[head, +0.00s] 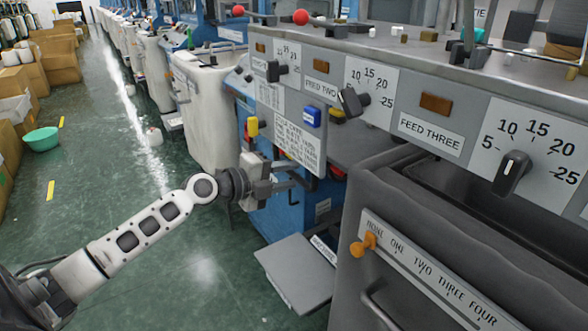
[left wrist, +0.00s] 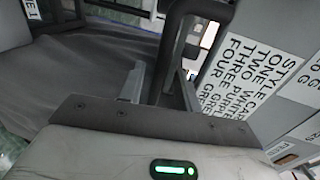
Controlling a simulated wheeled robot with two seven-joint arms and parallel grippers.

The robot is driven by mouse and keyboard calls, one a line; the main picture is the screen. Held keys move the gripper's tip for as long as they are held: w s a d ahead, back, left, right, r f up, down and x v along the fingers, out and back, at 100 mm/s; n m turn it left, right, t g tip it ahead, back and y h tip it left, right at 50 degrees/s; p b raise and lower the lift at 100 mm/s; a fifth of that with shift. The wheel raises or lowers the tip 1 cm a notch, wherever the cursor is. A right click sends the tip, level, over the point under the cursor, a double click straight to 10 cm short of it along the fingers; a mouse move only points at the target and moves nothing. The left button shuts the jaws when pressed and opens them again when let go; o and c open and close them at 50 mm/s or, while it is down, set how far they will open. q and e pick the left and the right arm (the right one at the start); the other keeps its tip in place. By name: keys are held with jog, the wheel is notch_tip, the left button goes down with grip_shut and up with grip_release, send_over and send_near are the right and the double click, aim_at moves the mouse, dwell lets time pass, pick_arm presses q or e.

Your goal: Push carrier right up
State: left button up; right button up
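My left gripper (head: 288,178) reaches in from the left, at the blue machine's side just below the hanging instruction card. Its two fingers are apart. In the left wrist view a dark bent bar (left wrist: 175,50) stands between or just beyond the fingers (left wrist: 160,88); I cannot tell whether they touch it. No part is labelled as the carrier. An orange knob (head: 370,243) sits by HOME on the plate marked HOME, ONE, TWO, THREE, FOUR (head: 430,281). My right gripper is not in view.
A panel with feed dials (head: 512,172) runs above a dark grey machine body (head: 350,285). The instruction card (head: 298,141) hangs close to the gripper. A grey flap (head: 292,270) juts out below. The green aisle floor (head: 120,170) is open at left, with a green bowl (head: 41,139) and boxes beyond.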

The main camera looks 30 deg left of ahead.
pick_arm(q)
jog(key=shift+x, duration=1.15)
grip_shut()
